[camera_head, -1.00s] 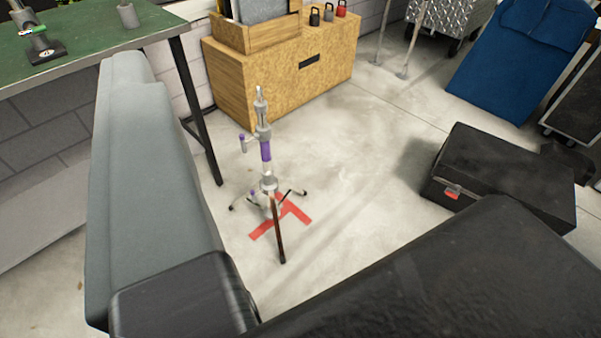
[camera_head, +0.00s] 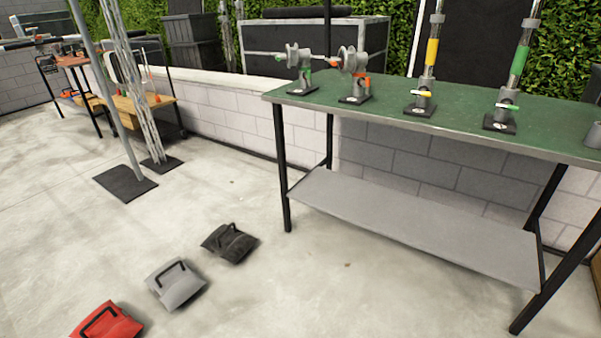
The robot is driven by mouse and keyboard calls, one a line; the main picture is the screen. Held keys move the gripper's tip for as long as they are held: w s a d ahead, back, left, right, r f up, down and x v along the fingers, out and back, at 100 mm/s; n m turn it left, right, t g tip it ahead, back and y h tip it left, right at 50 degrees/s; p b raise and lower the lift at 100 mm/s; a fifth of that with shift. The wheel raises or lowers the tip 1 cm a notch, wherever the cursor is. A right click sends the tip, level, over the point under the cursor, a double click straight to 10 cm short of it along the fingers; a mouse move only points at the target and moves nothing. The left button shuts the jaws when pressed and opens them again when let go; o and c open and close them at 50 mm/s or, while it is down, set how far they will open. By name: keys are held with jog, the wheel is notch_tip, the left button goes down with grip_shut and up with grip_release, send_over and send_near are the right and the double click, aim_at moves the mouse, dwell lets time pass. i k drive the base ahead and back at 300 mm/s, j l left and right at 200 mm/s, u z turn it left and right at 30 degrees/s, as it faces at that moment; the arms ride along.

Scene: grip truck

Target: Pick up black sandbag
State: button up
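The black sandbag (camera_head: 229,243) lies flat on the concrete floor, left of the green table's near legs. A dark strap handle shows on its top. A grey sandbag (camera_head: 177,284) lies to its lower left, and a red sandbag (camera_head: 107,322) lies beyond that at the bottom edge, partly cut off. The three lie apart in a slanting row. My gripper is not in view.
A green-topped table (camera_head: 440,119) with a grey lower shelf (camera_head: 420,215) stands at right, carrying stand fittings. A low block wall (camera_head: 225,108) runs behind. The floor around the sandbags is clear.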

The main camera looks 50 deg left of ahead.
aim_at(232, 243)
jog(key=i+j, duration=0.1)
jog(key=j, duration=0.35)
jog(key=j+u, duration=0.1)
jog(key=j, duration=0.35)
jog(key=i+j, duration=0.15)
jog(key=j, duration=0.3)
jog(key=i+j+u, duration=0.1)
jog(key=j, duration=0.35)
jog(key=i+j, duration=0.15)
jog(key=j, duration=0.25)
jog(key=i+j+u, duration=0.15)
jog(key=j, duration=0.3)
jog(key=i+j, duration=0.1)
jog(key=j, duration=0.35)
